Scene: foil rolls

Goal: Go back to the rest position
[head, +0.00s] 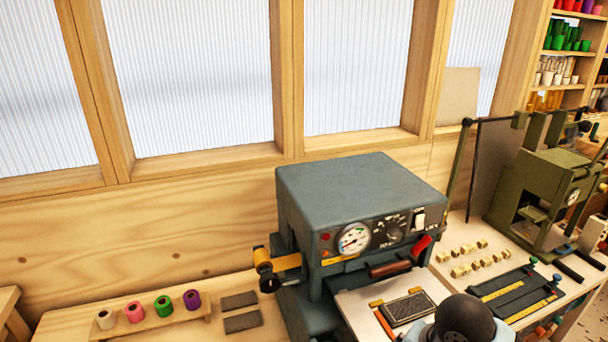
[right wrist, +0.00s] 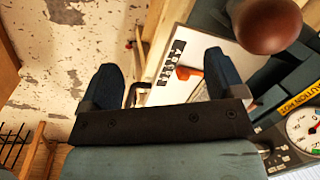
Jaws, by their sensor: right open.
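My right gripper (right wrist: 163,75) shows in the right wrist view with its two blue fingers spread wide and nothing between them. Past its fingers lie a pale plate and a dark strip with light characters (right wrist: 176,62). The press's round brown handle knob (right wrist: 265,22) is to the right of the fingers, apart from them. In the head view a dark rounded part of my arm (head: 465,320) shows at the bottom edge, in front of the press bed; the fingers are not visible there. My left gripper is in neither view.
The grey foil press (head: 360,190) stands mid-bench with a gold roll (head: 263,262) at its left. White, pink, green and purple rolls sit on a wooden rack (head: 150,322). Brass blocks (head: 470,256) and a green press (head: 545,190) are at right. A speckled floor (right wrist: 70,50) shows.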

